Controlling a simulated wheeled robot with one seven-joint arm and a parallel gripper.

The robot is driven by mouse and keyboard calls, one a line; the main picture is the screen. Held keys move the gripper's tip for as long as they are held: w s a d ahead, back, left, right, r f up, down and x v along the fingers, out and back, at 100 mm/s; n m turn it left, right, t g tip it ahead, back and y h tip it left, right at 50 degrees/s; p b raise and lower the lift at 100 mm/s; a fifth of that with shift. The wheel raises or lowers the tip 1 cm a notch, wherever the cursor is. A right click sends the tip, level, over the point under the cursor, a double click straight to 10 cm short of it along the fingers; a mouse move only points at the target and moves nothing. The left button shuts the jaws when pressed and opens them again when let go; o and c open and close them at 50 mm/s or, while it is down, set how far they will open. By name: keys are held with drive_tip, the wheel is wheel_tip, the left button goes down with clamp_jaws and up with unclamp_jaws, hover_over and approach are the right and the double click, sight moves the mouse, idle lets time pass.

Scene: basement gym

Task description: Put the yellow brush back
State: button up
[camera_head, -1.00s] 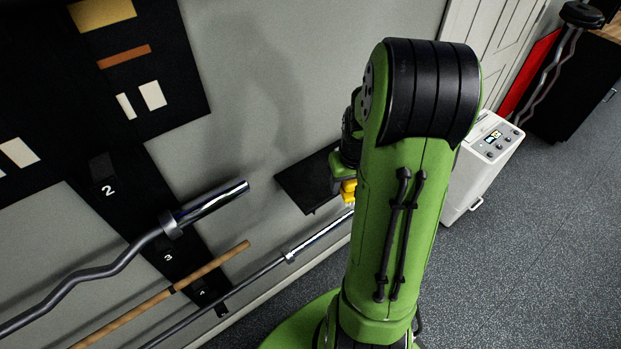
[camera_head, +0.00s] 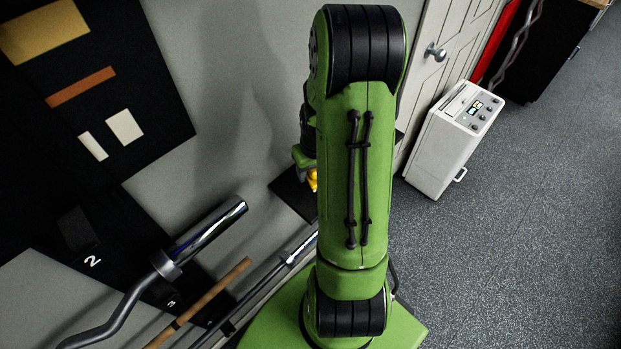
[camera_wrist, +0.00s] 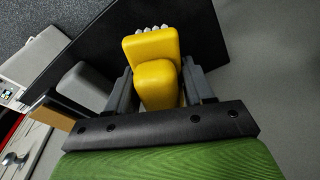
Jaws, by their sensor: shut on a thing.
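The yellow brush (camera_wrist: 152,48) is held between the two grey fingers of my gripper (camera_wrist: 158,84) in the wrist view. White bristle tips show just past its far end. In the head view only a small yellow part of the brush (camera_head: 313,181) shows beside my arm, which hides most of my gripper. A black shelf or panel (camera_wrist: 205,40) lies behind the brush in the wrist view. The black shelf (camera_head: 287,190) also shows against the wall in the head view. I cannot tell whether the brush touches it.
A grey block (camera_wrist: 84,86) and a tan piece (camera_wrist: 62,113) sit left of my gripper. Bars on a wall rack, including a shiny-ended curved bar (camera_head: 208,232) and a wooden rod (camera_head: 205,300), stick out at lower left. A white box (camera_head: 450,140) stands right; floor there is clear.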

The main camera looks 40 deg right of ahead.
sight(311, 178)
drive_tip(key=f, duration=0.3)
drive_tip(key=shift+w+a+f, duration=0.1)
drive_tip(key=shift+w+f, duration=0.1)
drive_tip(key=shift+f, duration=0.2)
drive_tip(key=shift+f+b, duration=0.15)
drive_tip(key=shift+b, duration=0.15)
drive_tip(key=o, duration=1)
